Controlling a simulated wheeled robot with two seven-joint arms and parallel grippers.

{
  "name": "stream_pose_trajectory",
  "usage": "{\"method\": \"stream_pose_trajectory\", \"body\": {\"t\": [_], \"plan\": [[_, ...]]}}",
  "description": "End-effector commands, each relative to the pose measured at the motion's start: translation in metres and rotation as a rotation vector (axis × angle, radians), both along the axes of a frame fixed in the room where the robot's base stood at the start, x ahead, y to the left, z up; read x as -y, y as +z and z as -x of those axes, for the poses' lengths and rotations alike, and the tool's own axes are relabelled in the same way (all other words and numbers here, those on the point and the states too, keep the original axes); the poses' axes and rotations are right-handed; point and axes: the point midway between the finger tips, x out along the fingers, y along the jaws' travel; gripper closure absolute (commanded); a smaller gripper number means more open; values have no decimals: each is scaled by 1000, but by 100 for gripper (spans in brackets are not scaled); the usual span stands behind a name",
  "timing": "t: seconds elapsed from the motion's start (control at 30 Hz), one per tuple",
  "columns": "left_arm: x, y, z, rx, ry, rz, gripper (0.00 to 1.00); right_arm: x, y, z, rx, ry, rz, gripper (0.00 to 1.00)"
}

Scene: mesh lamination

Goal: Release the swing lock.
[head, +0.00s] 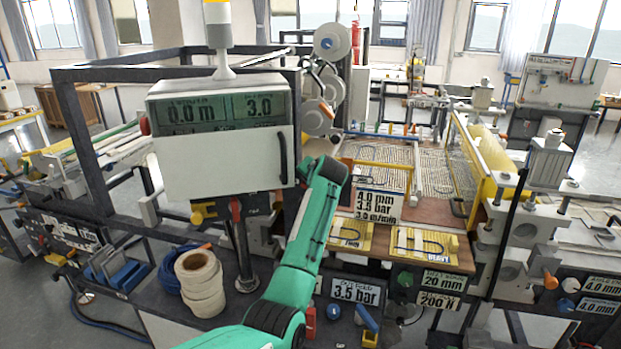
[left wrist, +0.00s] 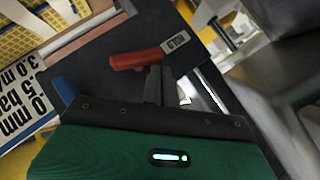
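In the head view my green left arm reaches up from the bottom centre. Its gripper and the red lever are hidden there. My right gripper is not in view.
A white display box (head: 222,160) on a post stands left of my arm. A sign reading 4.0 mm, 3.5 bar (head: 379,204) and yellow plates (head: 424,244) lie right of it. White rolls (head: 200,284) sit on the front ledge. A grey block (left wrist: 285,70) is close at right in the wrist view.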

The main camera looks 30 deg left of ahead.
Motion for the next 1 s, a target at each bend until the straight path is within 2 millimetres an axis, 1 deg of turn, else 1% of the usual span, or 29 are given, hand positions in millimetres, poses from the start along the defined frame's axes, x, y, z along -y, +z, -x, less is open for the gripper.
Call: {"method": "stream_pose_trajectory", "body": {"t": [0.5, 0.87, 1.0], "plan": [[-5, -1, 1, -2, 1, -1, 100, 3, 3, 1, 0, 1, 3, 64], [-5, -1, 2, -2, 1, -1, 100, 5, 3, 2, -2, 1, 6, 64], [0, 1, 5, -1, 1, -1, 100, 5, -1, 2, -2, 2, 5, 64]]}}
